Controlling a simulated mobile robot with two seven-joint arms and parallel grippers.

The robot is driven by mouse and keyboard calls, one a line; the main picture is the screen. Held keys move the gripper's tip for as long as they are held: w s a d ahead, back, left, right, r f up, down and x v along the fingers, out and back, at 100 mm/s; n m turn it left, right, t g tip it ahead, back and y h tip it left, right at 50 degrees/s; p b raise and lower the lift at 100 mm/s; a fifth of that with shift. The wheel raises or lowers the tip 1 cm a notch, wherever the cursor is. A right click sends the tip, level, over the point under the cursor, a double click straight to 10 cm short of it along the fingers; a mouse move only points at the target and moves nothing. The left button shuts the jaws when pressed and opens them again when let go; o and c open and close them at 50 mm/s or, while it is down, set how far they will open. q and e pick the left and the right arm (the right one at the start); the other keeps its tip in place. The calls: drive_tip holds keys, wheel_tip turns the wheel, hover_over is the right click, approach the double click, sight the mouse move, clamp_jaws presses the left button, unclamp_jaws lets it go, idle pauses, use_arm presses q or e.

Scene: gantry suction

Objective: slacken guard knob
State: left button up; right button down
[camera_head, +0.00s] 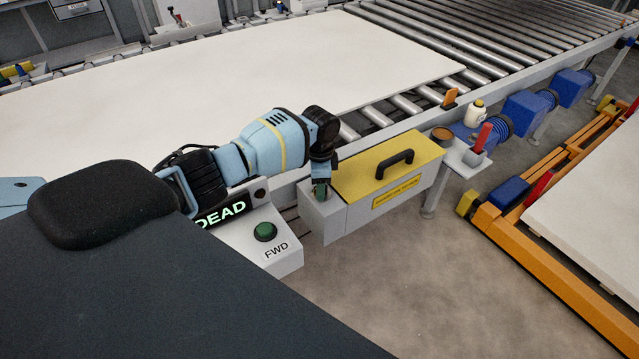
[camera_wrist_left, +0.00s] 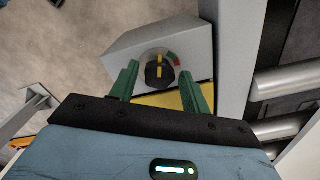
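The guard knob (camera_wrist_left: 157,71) is black with a yellow pointer bar, on a grey box (camera_wrist_left: 125,50); a green and red mark sits at its right edge in the left wrist view. My left gripper (camera_wrist_left: 158,76) is open, its two green fingers on either side of the knob in that view. I cannot tell whether they touch it. In the head view my left gripper (camera_head: 320,190) points down at the top of the grey box (camera_head: 322,220), and the knob is hidden there. The yellow guard (camera_head: 385,172) with a black handle adjoins the box. My right gripper is not in view.
A control box (camera_head: 255,240) with a "DEAD" display and green FWD button stands left of the grey box. A white board (camera_head: 230,75) lies on the roller conveyor (camera_head: 480,40) behind. A small shelf (camera_head: 462,158) holds a bottle and a red-handled tool. Floor in front is clear.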

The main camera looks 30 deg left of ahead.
use_arm(q)
drive_tip(key=shift+o, duration=0.8)
wheel_tip(320, 180, up, 7)
drive_tip(key=shift+f+p, duration=0.2)
drive_tip(key=shift+p, duration=0.2)
drive_tip(key=shift+r, duration=0.65)
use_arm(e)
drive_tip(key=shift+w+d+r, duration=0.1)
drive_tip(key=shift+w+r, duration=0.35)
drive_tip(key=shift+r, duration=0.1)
